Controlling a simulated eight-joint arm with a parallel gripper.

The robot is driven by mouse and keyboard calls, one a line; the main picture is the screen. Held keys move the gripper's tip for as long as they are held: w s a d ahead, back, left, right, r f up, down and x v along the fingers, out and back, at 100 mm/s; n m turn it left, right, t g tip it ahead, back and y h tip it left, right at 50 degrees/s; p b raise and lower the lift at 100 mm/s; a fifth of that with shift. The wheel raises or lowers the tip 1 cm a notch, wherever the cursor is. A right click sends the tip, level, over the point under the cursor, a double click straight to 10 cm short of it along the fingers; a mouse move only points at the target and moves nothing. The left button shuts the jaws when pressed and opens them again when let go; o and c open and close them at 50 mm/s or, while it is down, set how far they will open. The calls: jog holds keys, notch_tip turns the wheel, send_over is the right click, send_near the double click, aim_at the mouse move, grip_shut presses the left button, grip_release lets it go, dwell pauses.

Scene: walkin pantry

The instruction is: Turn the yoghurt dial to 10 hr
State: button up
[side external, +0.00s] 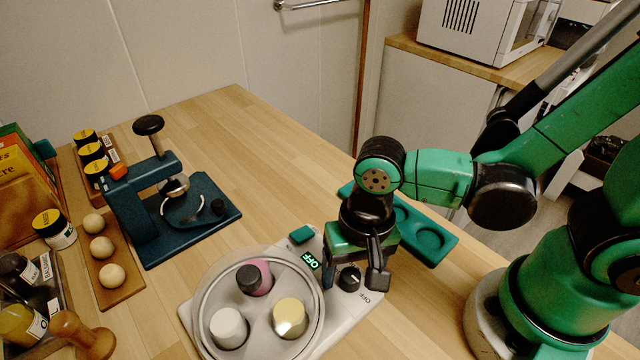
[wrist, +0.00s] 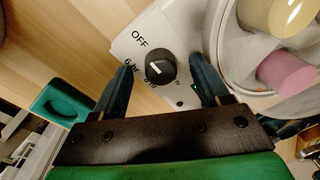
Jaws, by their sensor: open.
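The yoghurt maker (side external: 196,312) is a pale appliance with a round clear tub holding three jars. Its black dial (side external: 349,278) sits on the panel at the right end. In the wrist view the dial (wrist: 162,68) has a white pointer mark toward the upper left, near the OFF and 6 hr labels; 8 hr is partly covered by the dial and the 10 hr label is not clearly readable. My gripper (side external: 353,277) is open over the panel. In the wrist view its fingers (wrist: 161,66) stand on either side of the dial, with visible gaps.
A green tray with round hollows (side external: 436,243) lies behind my gripper. A blue press (side external: 150,215), a wooden egg holder (side external: 119,289) and jars stand left. The counter's back middle is clear.

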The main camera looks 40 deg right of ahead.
jog(key=shift+c, duration=0.2)
grip_shut()
